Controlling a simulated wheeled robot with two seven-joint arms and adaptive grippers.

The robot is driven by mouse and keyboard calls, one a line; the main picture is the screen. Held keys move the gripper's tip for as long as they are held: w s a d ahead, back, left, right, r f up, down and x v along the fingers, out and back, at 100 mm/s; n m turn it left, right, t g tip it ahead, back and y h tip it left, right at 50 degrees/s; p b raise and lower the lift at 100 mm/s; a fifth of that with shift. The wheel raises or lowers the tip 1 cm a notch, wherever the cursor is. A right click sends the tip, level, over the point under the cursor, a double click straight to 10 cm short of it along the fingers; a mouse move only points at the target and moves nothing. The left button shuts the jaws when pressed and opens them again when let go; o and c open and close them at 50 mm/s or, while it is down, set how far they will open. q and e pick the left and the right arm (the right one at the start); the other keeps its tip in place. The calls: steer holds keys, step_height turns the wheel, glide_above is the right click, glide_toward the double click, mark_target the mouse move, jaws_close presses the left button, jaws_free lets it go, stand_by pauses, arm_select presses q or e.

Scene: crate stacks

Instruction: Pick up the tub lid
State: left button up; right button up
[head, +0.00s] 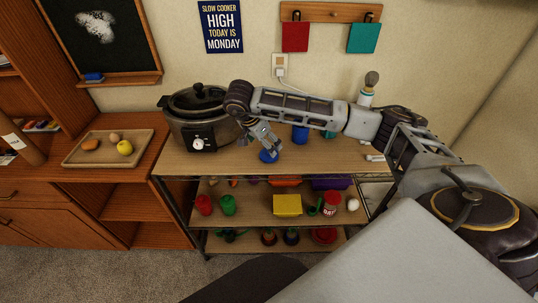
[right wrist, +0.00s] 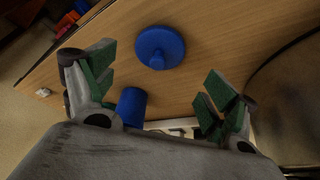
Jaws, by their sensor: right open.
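A blue round lid with a knob (right wrist: 160,47), which I take to be the tub lid, lies flat on the wooden top of the shelf unit. In the head view the blue lid (head: 268,156) is by the front edge, just below my right gripper (head: 264,140). In the right wrist view my right gripper (right wrist: 158,78) is open, with nothing between its fingers and the lid beyond the fingertips. A blue cylinder (right wrist: 131,107), likely the tub, shows nearer the left finger; in the head view a blue tub (head: 300,134) stands behind the arm. My left gripper is not visible.
A slow cooker (head: 198,118) stands left of the lid. A white bottle with a round top (head: 366,92) stands at the back right. Lower shelves hold a yellow box (head: 287,205), red and green items. A wooden tray (head: 108,148) with food lies on the left cabinet.

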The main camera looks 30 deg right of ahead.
steer(key=shift+f, duration=0.15)
steer(key=shift+p+x, duration=0.5)
steer(key=shift+x, duration=2.05)
steer(key=shift+s+d, duration=0.1)
steer(key=c, duration=0.8)
